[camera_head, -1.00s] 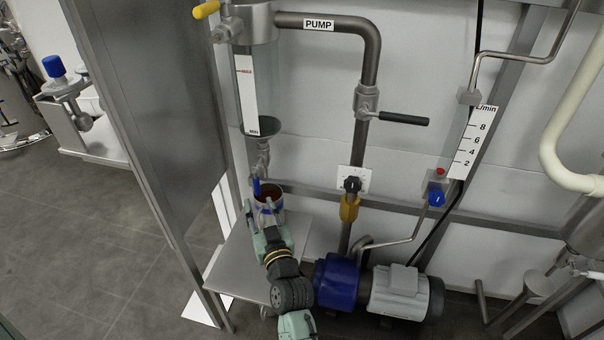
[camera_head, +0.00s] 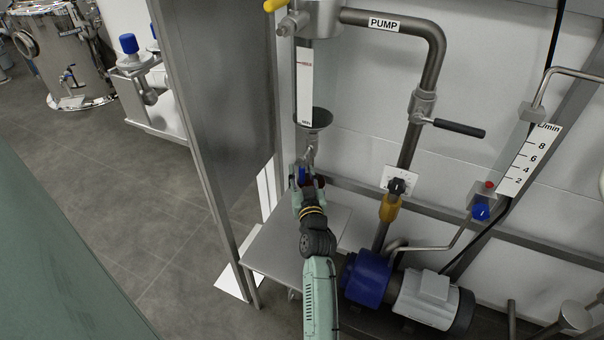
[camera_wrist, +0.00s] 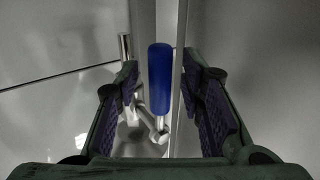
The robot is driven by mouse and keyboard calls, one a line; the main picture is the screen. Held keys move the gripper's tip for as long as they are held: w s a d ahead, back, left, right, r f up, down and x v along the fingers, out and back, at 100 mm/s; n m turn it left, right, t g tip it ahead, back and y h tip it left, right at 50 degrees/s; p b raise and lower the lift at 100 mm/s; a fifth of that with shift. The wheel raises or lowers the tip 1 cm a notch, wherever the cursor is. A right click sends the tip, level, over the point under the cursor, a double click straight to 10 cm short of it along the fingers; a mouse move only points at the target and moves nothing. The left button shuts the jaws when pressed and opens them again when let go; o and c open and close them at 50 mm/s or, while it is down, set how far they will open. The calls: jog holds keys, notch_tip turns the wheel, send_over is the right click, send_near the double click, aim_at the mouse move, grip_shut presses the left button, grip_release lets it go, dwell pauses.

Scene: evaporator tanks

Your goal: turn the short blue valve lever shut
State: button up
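The short blue valve lever (camera_wrist: 160,80) stands upright in the middle of the wrist view, with its metal stem and valve body (camera_wrist: 150,130) below it. My gripper (camera_wrist: 165,105) is open, with one padded finger on each side of the lever and visible gaps between. In the head view the lever (camera_head: 302,176) hangs below the glass sight tube's metal outlet (camera_head: 311,150). My gripper (camera_head: 308,188) is at the lever there, and my arm partly covers the spot. The container under the valve is mostly hidden behind my gripper.
A steel panel and post (camera_head: 220,120) stand close left of my arm. A small metal table (camera_head: 265,262) lies below. The pump (camera_head: 370,280) and its pipe with a black-handled valve (camera_head: 458,128) are to the right. Open floor (camera_head: 120,220) lies at left.

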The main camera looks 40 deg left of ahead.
grip_shut()
dwell(0.4)
dwell(0.4)
